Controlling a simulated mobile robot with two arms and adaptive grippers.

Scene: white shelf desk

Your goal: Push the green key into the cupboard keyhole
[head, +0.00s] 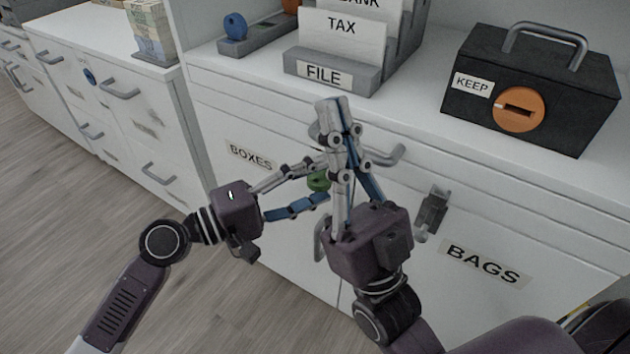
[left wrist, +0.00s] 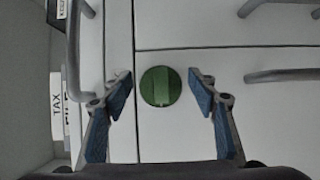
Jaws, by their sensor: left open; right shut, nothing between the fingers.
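The green key (head: 318,181), a round disc with a raised bar, sits at the white cupboard front (head: 285,232), partly hidden by my grippers in the head view. The left wrist view shows the green key (left wrist: 160,87) face-on, near a panel seam. No keyhole shows, and how deep the key sits cannot be told. My left gripper (head: 326,180) is open, with one finger on each side of the key; in the left wrist view its fingertips (left wrist: 160,80) stand apart from the disc. My right gripper (head: 332,112) is shut and empty, pointing up in front of the cupboard.
Grey handles, such as the one (head: 388,157) beside my right gripper, stick out from the cupboard. A grey latch (head: 432,212) is near the BAGS label (head: 485,265). Above are a file holder (head: 332,76) and a black KEEP box (head: 560,88) with an orange disc. Floor at left is clear.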

